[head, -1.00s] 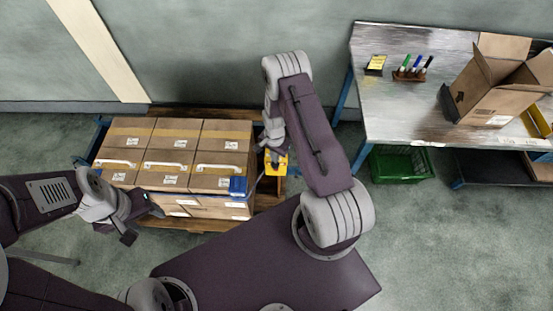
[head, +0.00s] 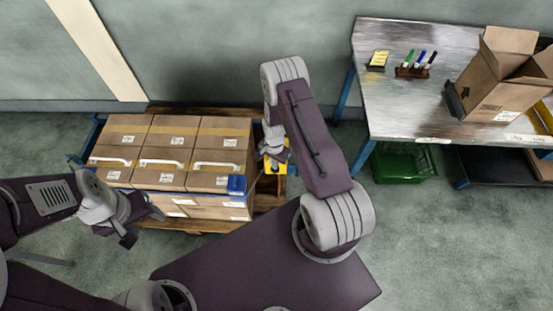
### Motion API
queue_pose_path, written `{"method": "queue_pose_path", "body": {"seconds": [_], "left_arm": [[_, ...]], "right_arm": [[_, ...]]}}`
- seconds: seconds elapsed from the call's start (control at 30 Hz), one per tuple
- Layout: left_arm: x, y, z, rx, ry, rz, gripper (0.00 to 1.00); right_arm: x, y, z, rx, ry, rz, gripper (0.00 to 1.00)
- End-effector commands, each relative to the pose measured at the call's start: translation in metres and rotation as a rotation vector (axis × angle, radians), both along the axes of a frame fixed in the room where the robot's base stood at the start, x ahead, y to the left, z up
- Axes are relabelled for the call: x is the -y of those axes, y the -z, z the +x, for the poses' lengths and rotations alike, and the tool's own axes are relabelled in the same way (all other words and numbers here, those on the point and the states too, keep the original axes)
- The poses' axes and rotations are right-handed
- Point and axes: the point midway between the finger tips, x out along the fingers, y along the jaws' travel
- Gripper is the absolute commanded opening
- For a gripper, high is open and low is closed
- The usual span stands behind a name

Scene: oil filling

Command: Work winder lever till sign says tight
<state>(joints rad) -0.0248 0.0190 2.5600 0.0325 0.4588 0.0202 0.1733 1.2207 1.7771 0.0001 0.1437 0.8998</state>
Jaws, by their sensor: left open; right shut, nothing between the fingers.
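A small blue block (head: 236,185) sits at the front right corner of the stacked cartons, beside the strap; I cannot tell whether it is the winder or its sign. A yellow piece (head: 270,166) lies just right of the cartons, partly hidden by my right wrist. No lever or readable sign text can be made out. My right gripper (head: 258,178) points down between the blue block and the yellow piece, shut and empty; whether it touches either is unclear. My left gripper (head: 144,226) is open and empty in front of the cartons' left part.
Brown cartons (head: 168,153) with white handles stand stacked on a wooden pallet (head: 188,226). At right, a metal workbench (head: 385,100) holds an open box (head: 495,92), a pen rack (head: 412,72) and yellow notes (head: 378,59). A green crate (head: 402,166) stands below it.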

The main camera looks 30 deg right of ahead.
Motion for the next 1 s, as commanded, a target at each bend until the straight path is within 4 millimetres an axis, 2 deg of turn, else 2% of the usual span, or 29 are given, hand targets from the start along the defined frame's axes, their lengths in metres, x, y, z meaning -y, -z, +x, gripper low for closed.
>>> {"method": "queue_pose_path", "body": {"seconds": [0.03, 0.33, 0.43, 1.0], "left_arm": [[0.0, 0.008, 0.0, 0.0, 0.0, 0.0, 0.56], [0.0, 0.028, 0.0, 0.0, 0.0, 0.0, 0.56], [0.0, 0.018, 0.0, 0.0, 0.0, 0.0, 0.56], [0.0, -0.053, 0.0, 0.0, 0.0, 0.0, 0.56]], "right_arm": [[-0.001, 0.01, -0.001, -0.001, 0.0, 0.0, 0.0], [-0.003, 0.035, -0.005, 0.0, 0.001, 0.0, 0.0], [-0.003, 0.023, -0.004, 0.0, 0.001, 0.0, 0.0], [0.005, -0.077, 0.008, 0.0, 0.001, 0.0, 0.0]]}}
